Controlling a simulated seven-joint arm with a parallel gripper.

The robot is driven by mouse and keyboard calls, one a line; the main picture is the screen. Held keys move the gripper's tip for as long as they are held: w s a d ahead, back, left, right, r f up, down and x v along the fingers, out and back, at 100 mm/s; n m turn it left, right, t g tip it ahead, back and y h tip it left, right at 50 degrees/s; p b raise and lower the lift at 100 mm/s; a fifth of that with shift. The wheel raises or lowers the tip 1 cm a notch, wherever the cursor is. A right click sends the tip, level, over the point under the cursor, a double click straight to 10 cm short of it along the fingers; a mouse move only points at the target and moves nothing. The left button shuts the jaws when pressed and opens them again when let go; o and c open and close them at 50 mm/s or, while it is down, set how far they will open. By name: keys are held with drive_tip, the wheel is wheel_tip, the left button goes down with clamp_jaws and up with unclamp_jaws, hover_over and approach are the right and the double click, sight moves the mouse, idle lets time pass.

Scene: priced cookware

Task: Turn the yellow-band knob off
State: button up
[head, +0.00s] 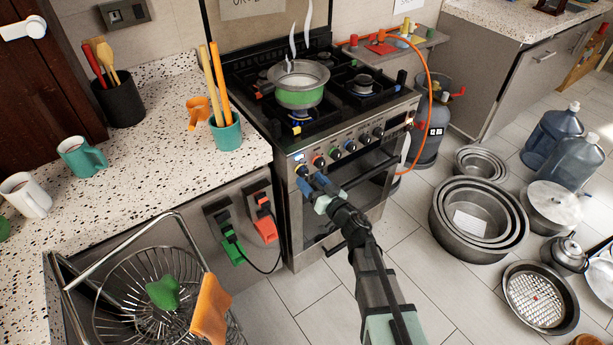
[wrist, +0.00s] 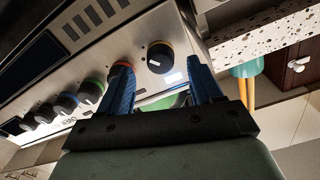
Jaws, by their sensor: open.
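The yellow-band knob (wrist: 160,56) is a dark round knob with a yellow-orange ring and a pale mark, at the end of the stove's front panel. In the head view it is the leftmost knob (head: 302,170). My gripper (head: 313,183) is open just in front of it. In the wrist view the two blue fingers of the gripper (wrist: 158,63) stand on either side of the knob, with gaps showing. I cannot tell whether the tips reach its depth. A red-band knob (wrist: 122,66) is partly hidden behind the left finger.
Green-band (wrist: 91,91) and blue-band (wrist: 66,103) knobs follow along the panel. A steaming green pot (head: 299,97) sits on the stove (head: 262,112). The speckled counter (head: 165,140) is left of the stove. Nested pans (head: 478,248) stand on the floor at right.

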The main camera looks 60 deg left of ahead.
sight(305, 174)
drive_tip(key=shift+a, duration=1.65)
drive_tip(key=c, duration=1.1)
